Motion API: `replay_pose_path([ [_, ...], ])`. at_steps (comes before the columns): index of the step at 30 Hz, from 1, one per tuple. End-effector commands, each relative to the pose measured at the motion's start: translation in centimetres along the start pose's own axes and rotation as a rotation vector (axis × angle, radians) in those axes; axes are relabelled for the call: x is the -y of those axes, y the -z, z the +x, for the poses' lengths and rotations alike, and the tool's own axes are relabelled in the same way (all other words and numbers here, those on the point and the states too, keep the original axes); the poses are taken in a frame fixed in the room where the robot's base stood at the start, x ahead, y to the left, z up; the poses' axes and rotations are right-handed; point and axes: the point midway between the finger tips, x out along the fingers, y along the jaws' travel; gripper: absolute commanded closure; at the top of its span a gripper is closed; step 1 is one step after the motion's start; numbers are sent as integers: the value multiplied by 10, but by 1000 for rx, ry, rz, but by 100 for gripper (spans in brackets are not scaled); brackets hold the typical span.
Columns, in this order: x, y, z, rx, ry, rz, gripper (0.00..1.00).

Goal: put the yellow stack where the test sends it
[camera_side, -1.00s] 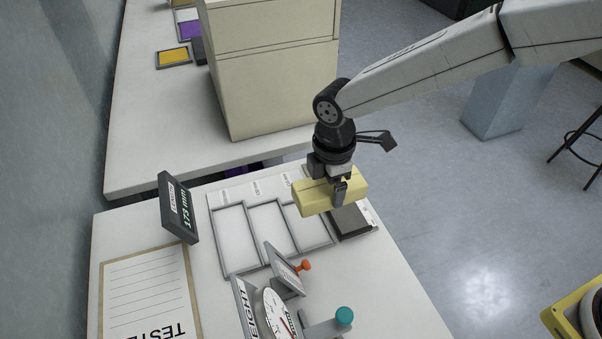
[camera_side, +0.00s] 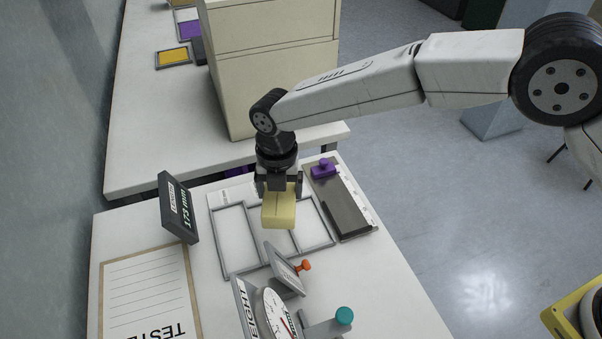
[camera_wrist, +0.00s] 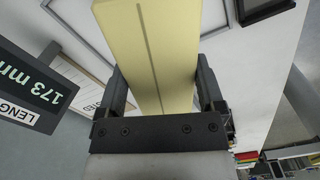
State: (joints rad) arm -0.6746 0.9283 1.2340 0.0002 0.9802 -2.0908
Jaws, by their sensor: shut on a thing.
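The pale yellow stack (camera_side: 279,212) is a long block, held up above the three-compartment framed tray (camera_side: 219,241). It also fills the top middle of the wrist view (camera_wrist: 150,50). My gripper (camera_side: 278,188) is shut on it, with one finger on each side in the wrist view. In the side view the stack hangs over the middle compartment and hides part of it; its exact height is unclear. The length display (camera_side: 178,208) reads 173 mm. The dark length gauge (camera_side: 345,212) with a purple slider (camera_side: 324,169) lies right of the tray, empty.
A weight dial (camera_side: 274,314), a tilted plate with an orange knob (camera_side: 303,266) and a teal knob (camera_side: 344,316) stand in front of the tray. A lined sheet (camera_side: 150,295) lies at left. A large beige machine (camera_side: 270,85) stands behind on another table.

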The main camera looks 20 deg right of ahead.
Motion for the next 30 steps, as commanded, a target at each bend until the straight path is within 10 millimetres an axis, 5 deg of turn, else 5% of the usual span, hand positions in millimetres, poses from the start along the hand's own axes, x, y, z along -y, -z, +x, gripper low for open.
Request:
replay_pose_path([
  [12,-24,4,8,0,0,-346,78],
  [30,-25,4,17,-1,1,-377,78],
])
